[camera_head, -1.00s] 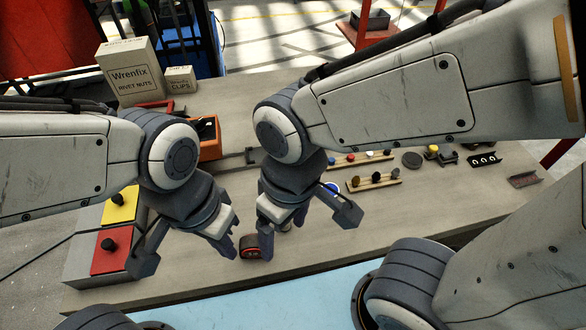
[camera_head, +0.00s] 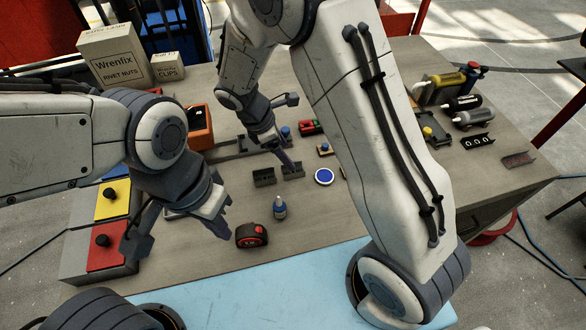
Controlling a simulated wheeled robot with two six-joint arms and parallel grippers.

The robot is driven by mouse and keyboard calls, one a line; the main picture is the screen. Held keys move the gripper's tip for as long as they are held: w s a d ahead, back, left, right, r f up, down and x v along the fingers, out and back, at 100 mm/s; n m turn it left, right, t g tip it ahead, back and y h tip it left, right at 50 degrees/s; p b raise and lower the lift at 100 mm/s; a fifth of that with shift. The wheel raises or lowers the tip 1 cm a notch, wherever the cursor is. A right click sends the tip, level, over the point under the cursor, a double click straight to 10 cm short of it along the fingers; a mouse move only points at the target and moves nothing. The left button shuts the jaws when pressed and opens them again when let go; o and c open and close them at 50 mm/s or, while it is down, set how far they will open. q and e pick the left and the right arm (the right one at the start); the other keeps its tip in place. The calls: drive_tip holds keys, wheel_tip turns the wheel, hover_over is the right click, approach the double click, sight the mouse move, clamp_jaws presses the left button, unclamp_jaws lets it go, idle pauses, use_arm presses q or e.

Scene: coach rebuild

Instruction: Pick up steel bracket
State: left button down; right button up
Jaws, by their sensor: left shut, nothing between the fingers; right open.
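Two small dark grey bracket-like pieces stand near the middle of the bench: one at the left (camera_head: 264,178) and one at its right (camera_head: 292,172). A dark holed bracket (camera_head: 477,143) and a brownish angle piece (camera_head: 518,160) lie at the right. I cannot tell which is the steel bracket. My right gripper (camera_head: 293,135) is open, reaching down over the middle of the bench, one fingertip close to the right-hand grey piece; contact is unclear.
A red-black tape measure (camera_head: 251,236) and a small blue-topped bottle (camera_head: 280,208) stand at the front. A blue-white disc (camera_head: 324,177) lies behind them. An orange bin (camera_head: 199,128) and a Wrenfix box (camera_head: 117,55) stand at back left. My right arm hides part of the bench.

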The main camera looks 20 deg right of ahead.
sight(299, 171)
drive_tip(key=shift+x, duration=0.75)
drive_tip(key=shift+s+d+f+p, duration=0.15)
drive_tip(key=shift+f+p, duration=0.15)
drive_tip(key=shift+f, duration=0.05)
drive_tip(key=p+x, duration=0.1)
drive_tip(key=x, duration=0.2)
drive_tip(key=shift+s+d+f, duration=0.1)
drive_tip(key=shift+f, duration=0.25)
drive_tip(key=shift+d+f, duration=0.1)
drive_tip(key=shift+f, duration=0.25)
clamp_jaws()
